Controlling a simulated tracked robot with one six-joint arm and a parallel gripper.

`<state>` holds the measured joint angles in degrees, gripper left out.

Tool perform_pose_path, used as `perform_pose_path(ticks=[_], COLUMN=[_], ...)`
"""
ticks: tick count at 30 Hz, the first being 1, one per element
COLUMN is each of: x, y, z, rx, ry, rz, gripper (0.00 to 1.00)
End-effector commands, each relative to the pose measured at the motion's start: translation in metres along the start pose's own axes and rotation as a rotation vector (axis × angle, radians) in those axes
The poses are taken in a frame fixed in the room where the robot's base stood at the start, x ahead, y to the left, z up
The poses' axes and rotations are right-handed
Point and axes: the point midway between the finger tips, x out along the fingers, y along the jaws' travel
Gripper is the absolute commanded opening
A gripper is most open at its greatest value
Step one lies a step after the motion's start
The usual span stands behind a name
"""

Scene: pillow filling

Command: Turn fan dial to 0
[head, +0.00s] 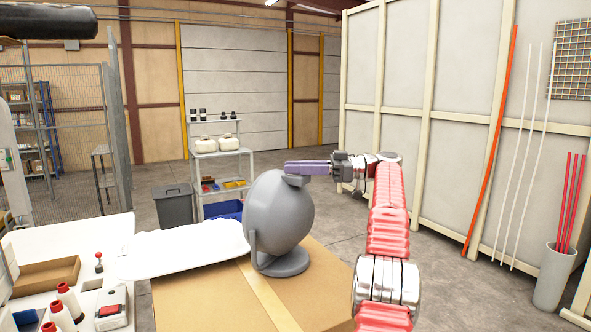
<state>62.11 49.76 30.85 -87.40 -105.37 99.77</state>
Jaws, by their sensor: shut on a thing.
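A grey fan (279,215) with a rounded body stands upright on its round base on the cardboard-brown surface. A small dark grey block, which seems to be the fan dial (295,181), sits at the top right of the fan body. My gripper (290,168) reaches in from the right, its purple fingers level, at the top of this block. It is shut on the dial, though the fingers hide most of the contact. The dial's marks and its setting are too small to read.
A white cloth-like piece (185,250) lies left of the fan. A white table (135,318) at the lower left holds thread cones (68,298), a cardboard tray (47,274) and a red-buttoned box (110,311). A grey bin (173,207) and shelf (221,167) stand behind.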

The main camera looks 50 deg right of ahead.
Motion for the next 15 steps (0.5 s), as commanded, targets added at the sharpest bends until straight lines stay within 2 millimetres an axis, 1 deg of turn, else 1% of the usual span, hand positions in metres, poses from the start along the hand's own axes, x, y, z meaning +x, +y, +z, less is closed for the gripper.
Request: perform_pose_path(ticks=[1,9,10,15], x=[0.0012,0.0013,0.0013,0.0009], y=[0.0004,0.0004,0.0004,0.0002], z=[-0.0037,-0.0039,-0.0039,-0.0026], rx=[-0.006,-0.006,-0.006,-0.004], ry=[0.005,0.005,0.005,0.003], rz=[0.004,0.005,0.005,0.003], gripper=[0.00,0.00,0.22,0.34])
